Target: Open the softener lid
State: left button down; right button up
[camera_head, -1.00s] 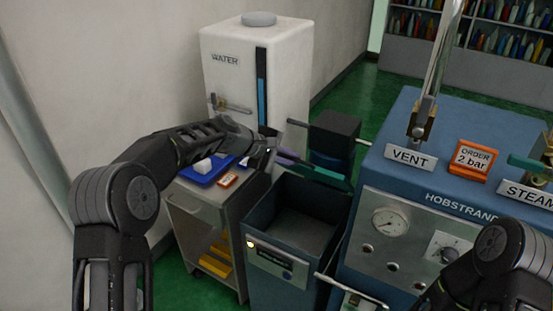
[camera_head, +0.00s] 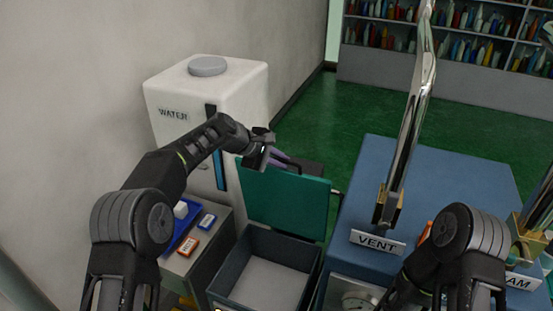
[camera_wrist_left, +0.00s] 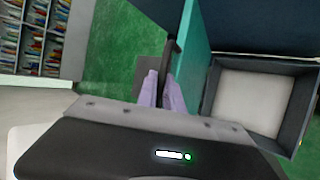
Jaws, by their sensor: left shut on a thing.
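The softener is a dark box with an open top (camera_head: 227,278). Its green lid (camera_head: 283,200) stands raised at the back edge, its broad face showing in the head view. In the left wrist view the lid (camera_wrist_left: 197,55) is nearly edge-on beside the open box (camera_wrist_left: 212,112). My left gripper (camera_head: 280,159) is at the lid's upper edge, its purple fingers shut on a dark handle bar (camera_wrist_left: 172,50). The exact grip is small in the head view. My right gripper is out of view; only part of that arm shows at lower right.
A white WATER tank (camera_head: 245,85) stands behind my left arm. A small cabinet with a blue tray (camera_head: 184,235) is left of the box. The blue machine with the VENT sign (camera_head: 377,243) is close on the right. Green floor behind is clear.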

pick_arm(q)
jog(key=shift+f, duration=0.15)
jog(key=c, duration=1.5)
grip_release()
jog(key=shift+c, duration=0.2)
jog(key=shift+o, duration=0.2)
jog(key=shift+s+f, duration=0.1)
jog(key=shift+s+a, duration=0.1)
jog(key=shift+a, duration=0.05)
